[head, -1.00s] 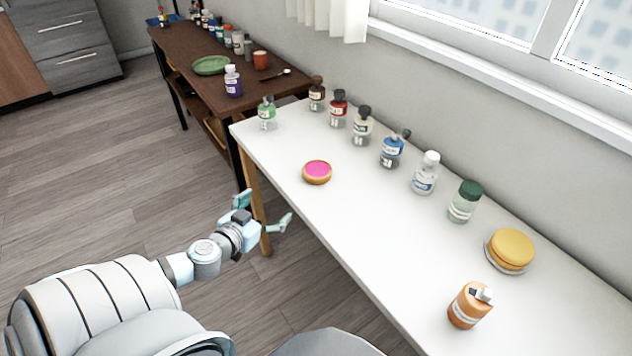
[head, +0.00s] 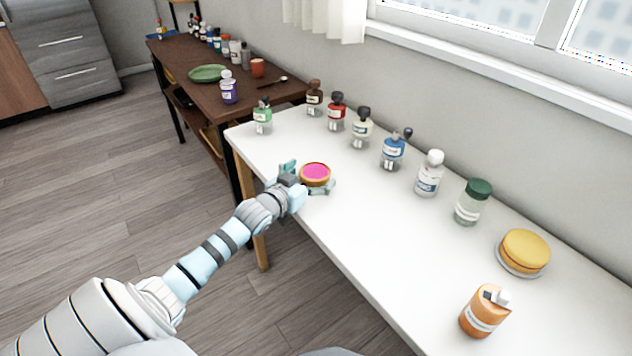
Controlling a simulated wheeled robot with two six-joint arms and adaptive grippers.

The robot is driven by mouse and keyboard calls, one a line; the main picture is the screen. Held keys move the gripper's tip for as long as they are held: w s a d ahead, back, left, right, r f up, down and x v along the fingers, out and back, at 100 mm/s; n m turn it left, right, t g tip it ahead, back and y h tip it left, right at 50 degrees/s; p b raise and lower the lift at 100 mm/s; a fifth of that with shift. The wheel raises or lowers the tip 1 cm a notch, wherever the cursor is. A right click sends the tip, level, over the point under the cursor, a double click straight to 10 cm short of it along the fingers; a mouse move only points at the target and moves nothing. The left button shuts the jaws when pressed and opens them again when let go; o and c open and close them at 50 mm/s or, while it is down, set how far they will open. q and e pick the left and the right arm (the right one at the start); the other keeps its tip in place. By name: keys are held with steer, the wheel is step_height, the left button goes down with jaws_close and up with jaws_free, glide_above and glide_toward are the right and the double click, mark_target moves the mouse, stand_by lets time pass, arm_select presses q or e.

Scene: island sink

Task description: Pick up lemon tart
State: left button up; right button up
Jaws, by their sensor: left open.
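A small round tart (head: 316,174) with a pink top and a golden crust sits on the white table near its front edge, in the head view. There is also a yellow round stack (head: 525,251) on a plate at the right of the table. My left gripper (head: 306,178) is open at the front-left side of the pink tart, with one finger on its far left and one on its near side. I cannot tell whether the fingers touch it. My right gripper is not in view.
Several bottles stand in a row along the back of the white table (head: 370,235). An orange bottle (head: 483,311) stands at the front right. The table is clear around the tart. A brown table (head: 185,66) with more items stands behind.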

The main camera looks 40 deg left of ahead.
arm_select(q)
steer(key=shift+s+r, duration=0.15)
steer(key=shift+r, duration=0.05)
steer(key=c, duration=1.3)
